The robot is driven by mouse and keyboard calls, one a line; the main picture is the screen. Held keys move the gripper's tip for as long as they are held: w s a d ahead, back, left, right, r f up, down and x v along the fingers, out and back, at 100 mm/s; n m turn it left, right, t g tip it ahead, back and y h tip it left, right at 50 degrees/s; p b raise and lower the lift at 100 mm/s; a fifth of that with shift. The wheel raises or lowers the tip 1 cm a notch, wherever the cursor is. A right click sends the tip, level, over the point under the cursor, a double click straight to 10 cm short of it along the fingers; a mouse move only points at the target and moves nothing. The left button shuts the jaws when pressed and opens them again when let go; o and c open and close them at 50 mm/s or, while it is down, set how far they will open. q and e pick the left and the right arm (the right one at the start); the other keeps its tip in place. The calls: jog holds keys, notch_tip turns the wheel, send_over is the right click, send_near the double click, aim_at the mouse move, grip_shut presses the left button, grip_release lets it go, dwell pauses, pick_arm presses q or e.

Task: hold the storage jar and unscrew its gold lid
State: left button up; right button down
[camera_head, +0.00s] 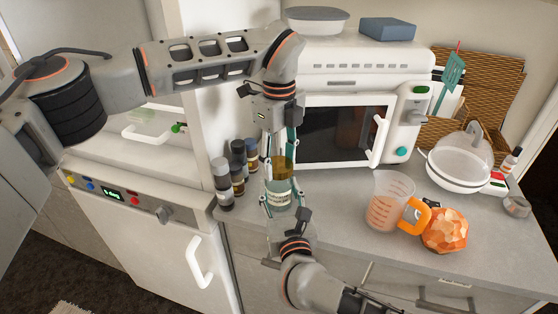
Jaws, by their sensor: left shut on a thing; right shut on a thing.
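The storage jar (278,194) is a clear glass jar with a pale label, upright near the front edge of the counter. Its gold lid (283,168) is on top of it. My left gripper (280,160) comes down from above, with its fingers on either side of the gold lid, shut on it. My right gripper (281,205) reaches up from the front, with its fingers around the jar's body, shut on it. The fingers hide parts of the lid and the jar. I cannot tell whether the jar's base touches the counter.
Several spice jars (238,170) stand close on the left. A white microwave (345,130) is behind. A measuring jug (388,203) with an orange handle, an orange faceted object (445,230) and a white lidded bowl (458,165) stand on the right.

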aim_at(279, 164)
pick_arm(q)
jog(key=shift+n, duration=0.4)
jog(key=shift+r, duration=0.25)
jog(key=shift+r, duration=0.8)
jog(key=shift+r, duration=0.15)
jog(key=shift+r, duration=1.9)
pick_arm(e)
jog(key=c, duration=1)
grip_release()
jog(key=shift+s, duration=0.1)
